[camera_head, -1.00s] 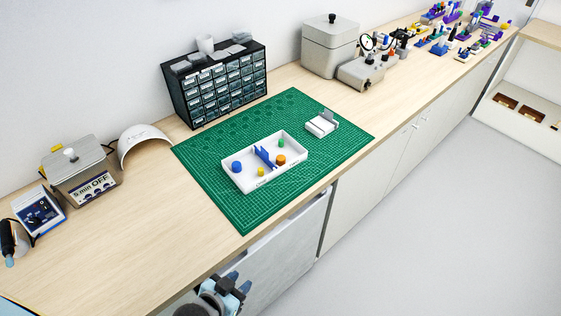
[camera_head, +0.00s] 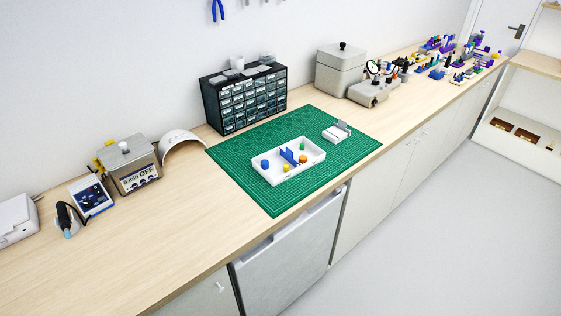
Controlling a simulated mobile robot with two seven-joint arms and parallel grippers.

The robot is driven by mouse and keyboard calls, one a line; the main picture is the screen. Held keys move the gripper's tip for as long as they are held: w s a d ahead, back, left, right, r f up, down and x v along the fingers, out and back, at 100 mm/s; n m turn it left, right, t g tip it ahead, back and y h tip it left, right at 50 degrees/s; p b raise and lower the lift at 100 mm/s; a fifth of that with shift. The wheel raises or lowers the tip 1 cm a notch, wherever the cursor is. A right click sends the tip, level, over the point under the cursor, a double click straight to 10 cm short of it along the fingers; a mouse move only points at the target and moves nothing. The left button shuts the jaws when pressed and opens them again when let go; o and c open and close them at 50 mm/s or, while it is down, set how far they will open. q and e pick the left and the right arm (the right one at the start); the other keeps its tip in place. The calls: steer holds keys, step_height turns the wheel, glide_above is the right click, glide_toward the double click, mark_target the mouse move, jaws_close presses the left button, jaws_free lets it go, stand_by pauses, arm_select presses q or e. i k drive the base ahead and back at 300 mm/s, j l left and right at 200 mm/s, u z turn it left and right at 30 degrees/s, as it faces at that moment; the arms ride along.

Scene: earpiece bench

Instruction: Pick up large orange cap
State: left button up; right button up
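A large orange cap (camera_head: 303,159) sits in the right part of a white tray (camera_head: 262,176), near its front wall. The tray lies on a green cutting mat (camera_head: 239,180) on the bench. A blue divider piece (camera_head: 287,156) stands in the tray's middle. A blue cap (camera_head: 264,163) and a small yellow cap (camera_head: 285,168) are left of the orange cap, and a small green cap (camera_head: 302,147) is behind it. Neither of my grippers is in view.
A drawer cabinet (camera_head: 243,102) stands behind the mat. A small white holder (camera_head: 335,133) lies on the mat's right. A grey box machine (camera_head: 130,168) stands at the left. The front left bench top (camera_head: 150,240) is clear.

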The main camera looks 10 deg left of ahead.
mark_target(303, 158)
steer(key=u, duration=1.55)
steer(key=i+l+u, duration=0.1)
steer(key=l, duration=0.45)
steer(key=i+l, duration=0.1)
steer(key=l, duration=0.45)
steer(key=u, duration=0.05)
